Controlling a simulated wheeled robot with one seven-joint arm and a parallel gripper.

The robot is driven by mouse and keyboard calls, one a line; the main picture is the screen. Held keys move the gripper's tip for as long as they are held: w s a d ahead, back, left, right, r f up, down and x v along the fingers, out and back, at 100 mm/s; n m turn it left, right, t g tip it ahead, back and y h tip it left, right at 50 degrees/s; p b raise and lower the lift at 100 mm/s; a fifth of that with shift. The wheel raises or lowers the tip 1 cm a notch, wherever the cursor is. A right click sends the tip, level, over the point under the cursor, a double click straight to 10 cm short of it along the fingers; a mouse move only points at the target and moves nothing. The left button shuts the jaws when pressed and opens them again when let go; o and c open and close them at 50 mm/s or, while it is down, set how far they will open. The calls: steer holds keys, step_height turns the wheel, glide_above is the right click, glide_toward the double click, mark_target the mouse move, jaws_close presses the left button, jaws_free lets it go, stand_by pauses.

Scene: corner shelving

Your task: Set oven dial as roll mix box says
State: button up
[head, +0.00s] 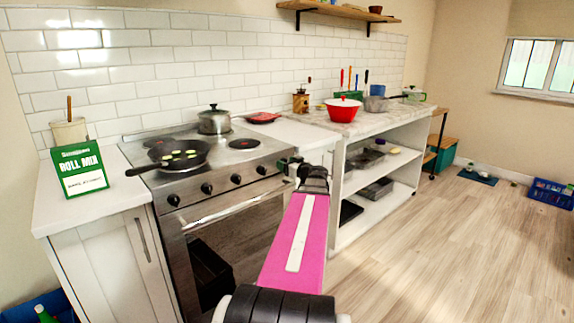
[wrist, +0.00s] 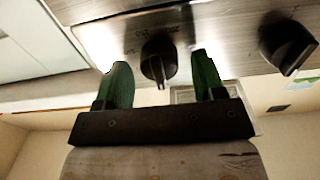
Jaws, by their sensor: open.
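The green roll mix box (head: 80,170) stands on the left counter, its front facing me. "ROLL MIX" is readable; the lower line on a white band is too small to read surely. The oven (head: 225,220) has a row of black dials on its steel front. My gripper (head: 289,163) is at the right end of that row. In the wrist view my gripper (wrist: 163,82) is open, with a green finger on either side of a black dial (wrist: 158,60). Small numbers show around this dial, too blurred to read surely. Contact cannot be told.
Another dial (wrist: 288,45) is to the right in the wrist view. The oven door handle (head: 235,208) runs below the dials. A frying pan (head: 175,157) on the stove has its handle pointing left. Open floor (head: 440,250) lies to the right.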

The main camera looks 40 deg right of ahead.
steer(key=shift+w, duration=0.1)
steer(key=c, duration=0.9)
steer(key=shift+m, duration=0.3)
